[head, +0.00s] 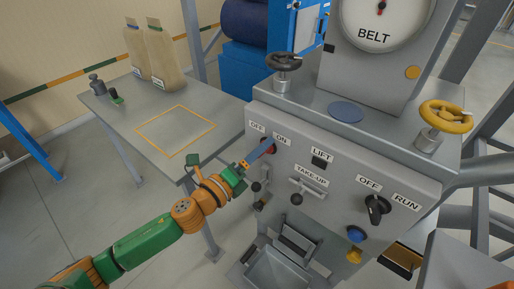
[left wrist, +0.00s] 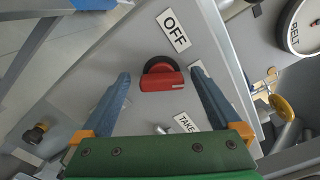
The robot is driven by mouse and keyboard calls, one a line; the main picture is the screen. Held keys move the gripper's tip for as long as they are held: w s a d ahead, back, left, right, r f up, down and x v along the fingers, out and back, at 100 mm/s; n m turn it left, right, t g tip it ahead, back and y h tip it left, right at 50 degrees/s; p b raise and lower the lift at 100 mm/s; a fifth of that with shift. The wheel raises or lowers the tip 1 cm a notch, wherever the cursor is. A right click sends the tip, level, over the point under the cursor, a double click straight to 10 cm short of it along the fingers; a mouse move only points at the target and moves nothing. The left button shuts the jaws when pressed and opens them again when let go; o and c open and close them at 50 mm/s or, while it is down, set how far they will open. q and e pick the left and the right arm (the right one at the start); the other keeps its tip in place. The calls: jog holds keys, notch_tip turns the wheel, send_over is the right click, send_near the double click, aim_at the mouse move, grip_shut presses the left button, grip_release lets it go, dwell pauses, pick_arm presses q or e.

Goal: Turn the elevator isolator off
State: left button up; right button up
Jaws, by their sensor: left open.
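The elevator isolator is a red rotary handle (left wrist: 162,82) on a round black base, seen in the left wrist view. It sits below the OFF label (left wrist: 173,30). A pale mark shows near the handle's right end, on the side of a second label partly hidden by a finger. In the head view the red handle (head: 271,149) is mostly hidden behind my left gripper (head: 262,148), near the OFF and ON labels. My left gripper is open, its blue fingers (left wrist: 160,78) on either side of the handle. I cannot tell whether they touch it. My right gripper is not in view.
The grey panel also carries a LIFT switch (head: 319,162), a TAKE-UP lever (head: 307,188) and a black OFF/RUN knob (head: 377,209). Black (head: 283,62) and yellow (head: 445,117) handwheels stand on top. A table (head: 215,105) with bags stands at left.

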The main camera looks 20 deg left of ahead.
pick_arm(q)
jog(key=shift+d, duration=0.15)
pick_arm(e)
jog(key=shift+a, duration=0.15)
pick_arm(q)
jog(key=shift+c, duration=1.3)
jog(key=c, duration=1.1)
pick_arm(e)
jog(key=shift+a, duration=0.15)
pick_arm(q)
jog(key=shift+r+n, duration=0.1)
jog(key=shift+n, duration=0.2)
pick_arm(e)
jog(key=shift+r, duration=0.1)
pick_arm(q)
jog(key=shift+f+n+p, duration=0.2)
jog(key=shift+n+p, duration=1.55)
jog(key=shift+n, duration=3.85)
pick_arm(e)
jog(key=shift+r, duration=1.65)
